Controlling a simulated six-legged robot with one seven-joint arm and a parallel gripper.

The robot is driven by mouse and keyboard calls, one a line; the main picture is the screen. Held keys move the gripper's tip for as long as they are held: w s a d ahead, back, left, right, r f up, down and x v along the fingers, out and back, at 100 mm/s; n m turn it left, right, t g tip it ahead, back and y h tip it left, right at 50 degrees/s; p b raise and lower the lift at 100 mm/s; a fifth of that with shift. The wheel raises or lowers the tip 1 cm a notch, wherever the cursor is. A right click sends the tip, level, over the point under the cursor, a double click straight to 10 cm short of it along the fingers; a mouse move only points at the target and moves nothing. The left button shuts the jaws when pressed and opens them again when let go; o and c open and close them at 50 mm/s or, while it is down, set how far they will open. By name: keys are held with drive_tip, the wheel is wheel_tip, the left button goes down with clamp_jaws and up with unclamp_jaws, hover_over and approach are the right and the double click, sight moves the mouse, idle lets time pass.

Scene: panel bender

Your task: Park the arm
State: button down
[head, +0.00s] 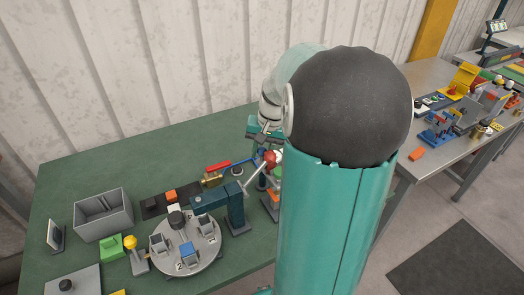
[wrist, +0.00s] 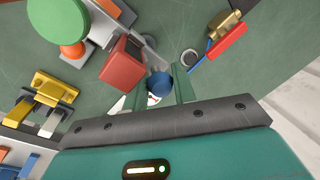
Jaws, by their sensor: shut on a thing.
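My gripper (wrist: 161,92) shows in the wrist view with its two green fingers either side of a dark blue ball (wrist: 159,84), and it is shut on it. A small white and red patch shows just below the ball. What the ball is fixed to is hidden. In the head view my arm blocks much of the bench's right part.
A red block (wrist: 124,64) stands close to the fingers. On the green bench (head: 90,180) stand a grey bin (head: 103,226), a round turntable (head: 205,252) and a dark blue post (head: 236,207). Another bench (head: 425,77) is at right.

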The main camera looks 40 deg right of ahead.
drive_tip(key=shift+n, duration=0.4)
drive_tip(key=shift+n+g+y, duration=0.3)
drive_tip(key=shift+n, duration=1.5)
drive_tip(key=shift+n+g, duration=0.4)
drive_tip(key=shift+n, duration=1.8)
drive_tip(key=shift+a+r+n+g, duration=0.1)
drive_tip(key=shift+n+g, duration=0.3)
drive_tip(key=shift+n, duration=1.7)
drive_tip(key=shift+n+g, duration=0.3)
drive_tip(key=shift+n, duration=2.1)
drive_tip(key=c, duration=1.5)
unclamp_jaws()
drive_tip(key=shift+o, duration=0.2)
drive_tip(key=shift+s, duration=0.1)
